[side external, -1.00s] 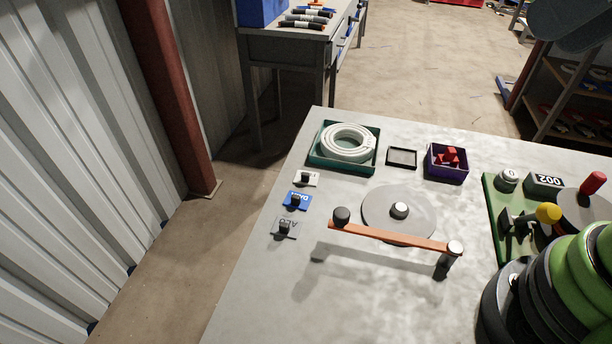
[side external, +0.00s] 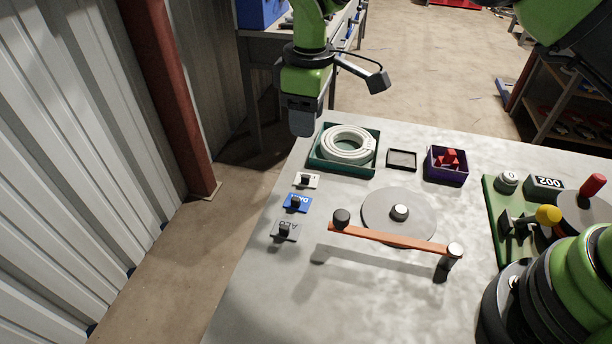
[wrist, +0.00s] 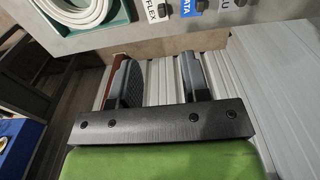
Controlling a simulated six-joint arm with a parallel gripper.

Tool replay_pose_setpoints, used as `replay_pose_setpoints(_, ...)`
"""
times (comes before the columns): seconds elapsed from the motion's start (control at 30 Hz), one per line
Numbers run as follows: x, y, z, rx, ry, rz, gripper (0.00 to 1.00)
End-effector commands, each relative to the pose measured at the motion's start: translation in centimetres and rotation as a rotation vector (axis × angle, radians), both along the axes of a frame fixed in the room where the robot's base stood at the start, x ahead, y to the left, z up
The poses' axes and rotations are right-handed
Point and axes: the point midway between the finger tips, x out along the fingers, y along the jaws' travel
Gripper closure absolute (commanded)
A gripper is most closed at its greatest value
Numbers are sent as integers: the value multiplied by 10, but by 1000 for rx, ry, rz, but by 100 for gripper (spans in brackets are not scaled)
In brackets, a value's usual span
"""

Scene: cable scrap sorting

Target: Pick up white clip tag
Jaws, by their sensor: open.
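The white clip tag (side external: 306,180) lies flat on the grey table near its left edge, with a dark clip on top. In the wrist view the white tag (wrist: 157,12) shows at the top edge, lettered "FLEX". A blue tag (side external: 297,203) and a grey tag (side external: 285,230) lie in a row below it. My gripper (side external: 301,128) hangs above the table's far left corner, up and behind the white tag and apart from it. In the wrist view my gripper (wrist: 155,80) has its two fingers spread with nothing between them.
A green tray (side external: 314,163) with a coiled white cable sits just behind the white tag. A small black tray (side external: 402,160) and a purple bin (side external: 447,164) with red pieces stand farther right. An orange bar (side external: 390,239) crosses a grey disc (side external: 378,205).

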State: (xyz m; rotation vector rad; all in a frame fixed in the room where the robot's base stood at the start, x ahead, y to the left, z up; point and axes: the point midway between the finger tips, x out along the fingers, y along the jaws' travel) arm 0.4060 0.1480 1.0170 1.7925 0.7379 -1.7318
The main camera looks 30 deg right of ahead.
Motion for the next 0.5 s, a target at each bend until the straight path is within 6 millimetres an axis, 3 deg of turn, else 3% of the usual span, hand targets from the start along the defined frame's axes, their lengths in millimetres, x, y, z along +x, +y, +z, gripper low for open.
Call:
replay_pose_setpoints(0.03, 0, 4, -12, -8, 13, 23, 57)
replay_pose_setpoints(0.5, 1, 7, -72, -21, 27, 59, 57)
